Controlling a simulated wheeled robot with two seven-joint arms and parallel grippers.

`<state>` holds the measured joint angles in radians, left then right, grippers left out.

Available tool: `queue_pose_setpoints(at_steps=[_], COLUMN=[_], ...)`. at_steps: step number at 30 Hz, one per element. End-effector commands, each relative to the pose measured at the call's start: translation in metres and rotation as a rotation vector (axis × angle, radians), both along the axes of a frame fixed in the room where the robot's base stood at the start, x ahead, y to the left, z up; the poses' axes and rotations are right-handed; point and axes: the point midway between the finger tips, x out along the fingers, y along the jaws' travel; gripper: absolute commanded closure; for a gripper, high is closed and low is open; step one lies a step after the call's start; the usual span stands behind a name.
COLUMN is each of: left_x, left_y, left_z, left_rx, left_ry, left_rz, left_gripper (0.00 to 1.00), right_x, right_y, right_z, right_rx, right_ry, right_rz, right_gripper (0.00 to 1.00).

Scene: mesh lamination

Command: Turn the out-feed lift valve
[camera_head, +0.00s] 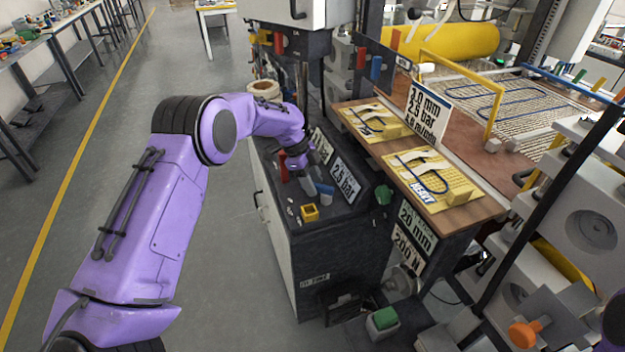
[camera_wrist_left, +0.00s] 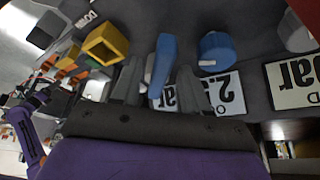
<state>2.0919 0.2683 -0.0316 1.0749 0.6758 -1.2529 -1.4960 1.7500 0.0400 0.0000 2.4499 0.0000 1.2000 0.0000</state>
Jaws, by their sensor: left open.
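A blue lever (camera_wrist_left: 162,62) stands on the dark top of a cabinet (camera_head: 345,235). No label naming it as the out-feed lift valve can be read. In the left wrist view, my left gripper (camera_wrist_left: 158,80) is open with one finger on each side of the lever. Whether a finger touches it I cannot tell. In the head view, my left gripper (camera_head: 308,186) is low over the cabinet top, beside the blue lever (camera_head: 325,188). My right gripper is not in view.
A yellow square collar (camera_head: 310,212) and a round blue knob (camera_wrist_left: 215,50) sit close to the lever. A 2.5 bar sign (camera_head: 344,180) stands behind. A wooden shelf with yellow plates (camera_head: 432,178) is to the right. Open floor lies left.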

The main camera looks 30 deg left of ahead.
Motion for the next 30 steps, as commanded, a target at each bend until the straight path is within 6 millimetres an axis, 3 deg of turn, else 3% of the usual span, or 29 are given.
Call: queue_pose_setpoints(at_steps=[4, 8, 20, 30], left_x=[0.0, 0.0, -0.002, -0.011], left_y=[0.0, 0.0, 0.0, -0.004], left_z=[0.0, 0.0, 0.0, 0.001], left_rx=[0.0, 0.0, 0.0, -0.002], left_ry=[0.0, 0.0, 0.002, 0.003], left_rz=[0.0, 0.0, 0.033, 0.25], left_gripper=[0.59, 1.0, 1.0, 1.0], right_x=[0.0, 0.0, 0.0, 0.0], right_y=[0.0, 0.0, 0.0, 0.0], right_z=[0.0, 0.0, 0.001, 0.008], right_rx=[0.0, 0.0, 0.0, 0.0], right_ry=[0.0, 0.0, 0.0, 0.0], right_rz=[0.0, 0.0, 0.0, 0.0], right_gripper=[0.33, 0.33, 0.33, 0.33])
